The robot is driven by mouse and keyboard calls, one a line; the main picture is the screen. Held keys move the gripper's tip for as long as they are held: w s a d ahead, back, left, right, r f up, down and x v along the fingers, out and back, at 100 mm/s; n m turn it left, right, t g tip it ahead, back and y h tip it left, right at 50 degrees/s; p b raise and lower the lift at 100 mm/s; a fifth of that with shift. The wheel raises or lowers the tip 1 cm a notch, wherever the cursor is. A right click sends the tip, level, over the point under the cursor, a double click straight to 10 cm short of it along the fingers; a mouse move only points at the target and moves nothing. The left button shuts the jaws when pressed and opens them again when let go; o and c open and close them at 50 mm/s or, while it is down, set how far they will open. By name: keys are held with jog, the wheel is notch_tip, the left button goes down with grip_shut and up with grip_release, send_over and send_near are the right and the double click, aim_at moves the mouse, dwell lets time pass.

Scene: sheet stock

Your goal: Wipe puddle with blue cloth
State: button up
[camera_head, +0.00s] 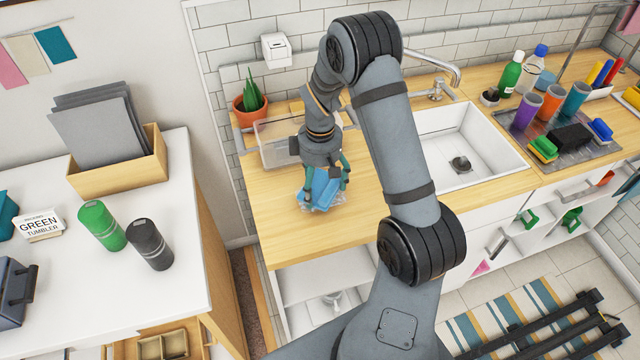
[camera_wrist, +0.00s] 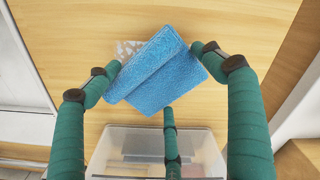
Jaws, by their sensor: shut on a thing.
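My gripper (camera_head: 324,180) has teal fingers and is shut on the blue cloth (camera_head: 321,191), low over the wooden counter left of the sink. In the wrist view the blue cloth (camera_wrist: 160,75) is folded and tilted between the fingers of my gripper (camera_wrist: 157,70). The puddle (camera_wrist: 128,49) shows as a pale, glossy patch beside the cloth's upper left edge. I cannot tell how firmly the cloth touches the counter.
A clear plastic bin (camera_head: 275,150) stands behind my gripper, near a potted plant (camera_head: 251,100). The white sink (camera_head: 440,150) lies to the right. A tray (camera_head: 565,160) with tumblers and sponges is farther right. The counter (camera_head: 275,215) is bare around the cloth.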

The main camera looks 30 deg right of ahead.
aim_at(304, 194)
jog(key=shift+f+b, duration=0.95)
jog(key=shift+f, duration=0.15)
jog(key=shift+w+a, duration=1.9)
jog(key=shift+a, duration=0.1)
jog(key=shift+s+a+b, duration=0.1)
jog(key=shift+s+b, duration=0.3)
jog(key=shift+s, duration=0.45)
jog(key=shift+s+a, duration=0.15)
jog(key=shift+s, duration=0.55)
jog(key=shift+s+d, duration=0.25)
jog(key=shift+d, duration=1.25)
jog(key=shift+s+d, duration=0.3)
jog(key=shift+d, duration=1.15)
jog(key=shift+s+d, duration=0.25)
jog(key=shift+d, duration=1.25)
